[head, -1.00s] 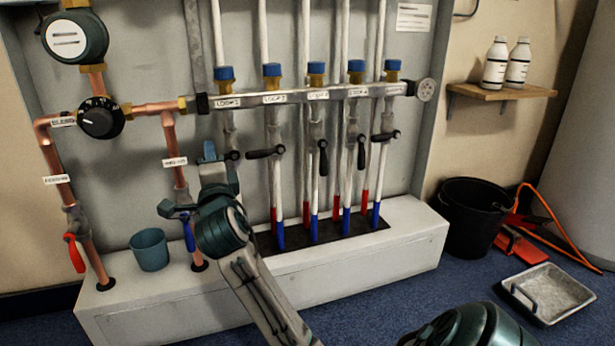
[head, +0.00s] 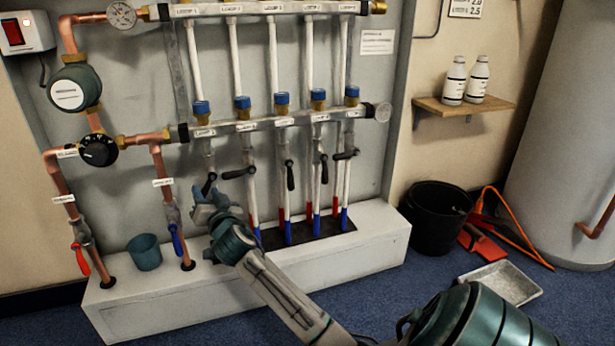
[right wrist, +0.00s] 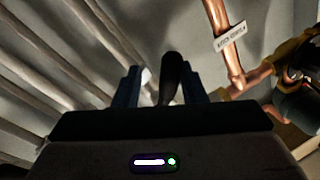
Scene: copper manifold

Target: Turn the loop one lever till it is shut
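The loop one lever (head: 208,185) is a black handle on the leftmost valve under the lower manifold bar (head: 262,123). It hangs downward, tilted a little to the left. My right gripper (head: 204,205) is just below it, in front of the wall panel. In the right wrist view, the black lever (right wrist: 172,78) stands between the two dark blue fingers of my right gripper (right wrist: 160,88). It is close to the right finger, with a gap on the left, so the fingers look open. My left gripper is not in view.
The loop two lever (head: 238,173) lies nearly level, close to the right of loop one. A blue-handled valve (head: 176,240) and a teal cup (head: 145,252) stand to the left of my gripper. The white plinth (head: 330,257) is below.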

